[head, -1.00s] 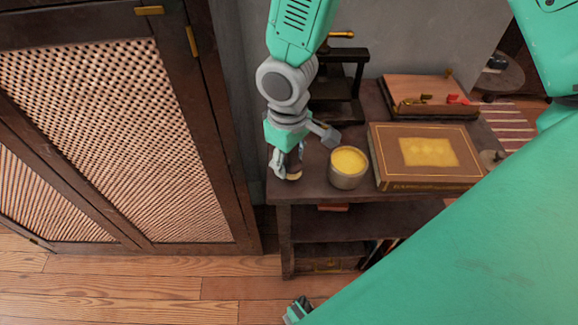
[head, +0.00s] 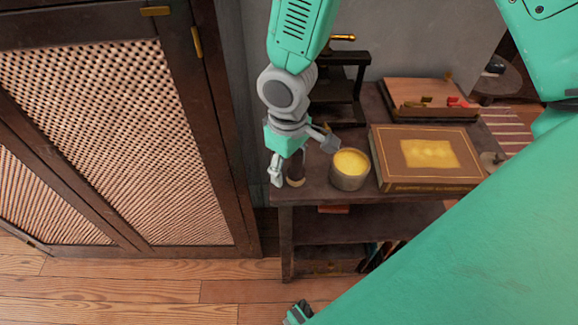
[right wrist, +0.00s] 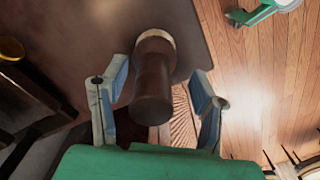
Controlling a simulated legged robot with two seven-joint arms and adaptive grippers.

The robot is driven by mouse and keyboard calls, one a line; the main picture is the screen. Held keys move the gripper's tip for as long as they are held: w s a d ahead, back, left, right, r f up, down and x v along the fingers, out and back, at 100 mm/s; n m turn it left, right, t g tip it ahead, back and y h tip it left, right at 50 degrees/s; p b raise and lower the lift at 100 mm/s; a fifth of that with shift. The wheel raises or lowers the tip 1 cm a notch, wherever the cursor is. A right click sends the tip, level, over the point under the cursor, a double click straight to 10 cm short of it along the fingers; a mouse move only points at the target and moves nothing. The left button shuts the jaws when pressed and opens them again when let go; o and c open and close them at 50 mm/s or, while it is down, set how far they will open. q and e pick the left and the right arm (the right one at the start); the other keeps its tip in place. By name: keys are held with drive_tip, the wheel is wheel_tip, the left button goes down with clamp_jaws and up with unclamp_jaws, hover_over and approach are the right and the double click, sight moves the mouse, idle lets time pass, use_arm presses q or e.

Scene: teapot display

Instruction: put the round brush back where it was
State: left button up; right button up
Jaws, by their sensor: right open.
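The round brush (head: 296,168) is dark with a pale band near its lower end. It stands upright at the front left corner of the dark wooden table (head: 313,192), left of a cup of yellow content (head: 350,170). My right gripper (head: 302,158) is open, with a finger on each side of the brush. In the right wrist view the brush's dark handle (right wrist: 152,92) points toward the camera, between the spread fingers (right wrist: 158,92). A gap shows on the right finger's side; the left finger is closer to the handle. My left gripper is not clearly in view.
A brown book-like box (head: 428,156) lies right of the cup. A wooden box (head: 430,95) is behind it, and a dark stand with a brass handle (head: 340,85) is at the back left. A cabinet with woven panels (head: 120,130) stands left of the table.

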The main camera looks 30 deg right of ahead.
sight(289, 168)
drive_tip(key=r, duration=0.3)
drive_tip(key=r+p, duration=0.1)
drive_tip(key=r, duration=0.2)
drive_tip(key=d+r+p, duration=0.1)
drive_tip(key=r, duration=0.3)
drive_tip(key=shift+d, duration=0.1)
drive_tip(key=shift+r+p, duration=0.25)
drive_tip(key=shift+p, duration=0.05)
drive_tip(key=shift+a+r, duration=0.25)
drive_tip(key=shift+a, duration=0.25)
drive_tip(key=shift+d, duration=0.25)
drive_tip(key=shift+d+f, duration=0.1)
